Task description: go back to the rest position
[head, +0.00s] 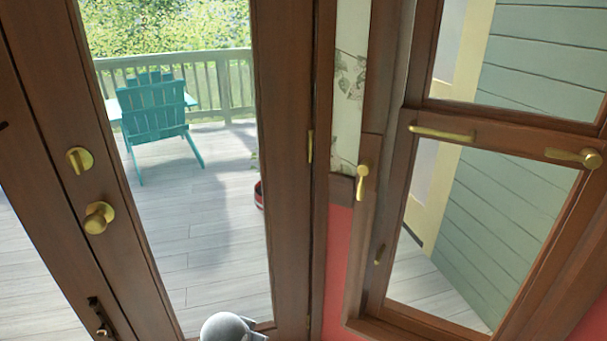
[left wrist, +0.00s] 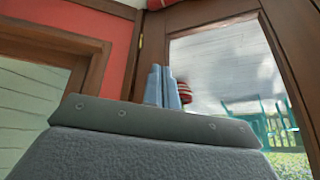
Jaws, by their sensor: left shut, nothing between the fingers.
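My left gripper (left wrist: 162,72) shows in the left wrist view, with its two blue-grey fingers side by side, shut and empty. It points up in that picture, in front of the brown door frame. In the head view a grey rounded part of my own body shows at the bottom edge, in front of the glass door (head: 285,200). I cannot tell from that view which link it is. My right gripper is in neither view.
The brown door has a brass knob (head: 98,217) and a deadbolt (head: 79,160). A window (head: 480,220) with brass handles is on the right, above a red wall (head: 336,265). Outside, a teal chair (head: 155,110) stands on a deck (head: 200,265) with a railing.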

